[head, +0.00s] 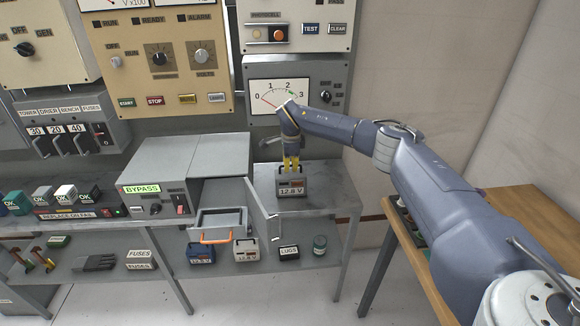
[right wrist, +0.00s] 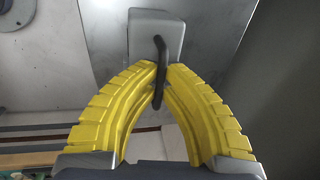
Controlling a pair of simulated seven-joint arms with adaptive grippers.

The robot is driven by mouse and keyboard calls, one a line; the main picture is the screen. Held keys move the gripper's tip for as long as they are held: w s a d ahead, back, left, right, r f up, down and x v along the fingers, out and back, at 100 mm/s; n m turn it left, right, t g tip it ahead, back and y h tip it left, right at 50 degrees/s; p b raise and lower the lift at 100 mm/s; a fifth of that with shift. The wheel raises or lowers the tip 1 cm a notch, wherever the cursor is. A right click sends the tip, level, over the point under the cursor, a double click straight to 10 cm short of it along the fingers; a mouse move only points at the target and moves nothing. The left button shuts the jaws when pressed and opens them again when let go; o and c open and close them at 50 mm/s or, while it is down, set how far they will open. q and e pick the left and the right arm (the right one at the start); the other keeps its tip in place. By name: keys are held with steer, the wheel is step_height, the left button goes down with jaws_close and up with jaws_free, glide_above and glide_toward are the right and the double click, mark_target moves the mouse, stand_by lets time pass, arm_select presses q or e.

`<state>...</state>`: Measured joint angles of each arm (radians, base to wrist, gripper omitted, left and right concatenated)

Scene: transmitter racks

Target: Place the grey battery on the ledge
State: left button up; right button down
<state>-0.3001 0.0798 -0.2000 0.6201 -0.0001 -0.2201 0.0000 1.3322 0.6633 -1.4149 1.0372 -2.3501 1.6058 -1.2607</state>
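The grey battery (head: 291,187), with a "12.8 V" label, is upright at the right end of the grey metal bench top (head: 330,199). I cannot tell whether its base touches the surface. My right gripper (head: 291,164) is directly above it, yellow fingers pointing down. In the right wrist view the fingertips (right wrist: 163,70) close around the dark handle (right wrist: 158,48) of the grey battery (right wrist: 143,30). My left gripper is not in view. Which surface is the ledge is not marked.
An open drawer (head: 217,227) and an open small door (head: 262,212) project at the bench front. The lower shelf holds a blue battery (head: 201,253), another labelled battery (head: 246,250), a LUGS box (head: 289,252) and a jar (head: 320,244). A meter panel (head: 290,95) stands behind.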

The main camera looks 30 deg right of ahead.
mark_target(291, 177)
steer(key=c, duration=1.6)
jaws_free()
step_height(291, 177, up, 12)
steer(key=s, duration=0.2)
steer(key=shift+a, duration=0.45)
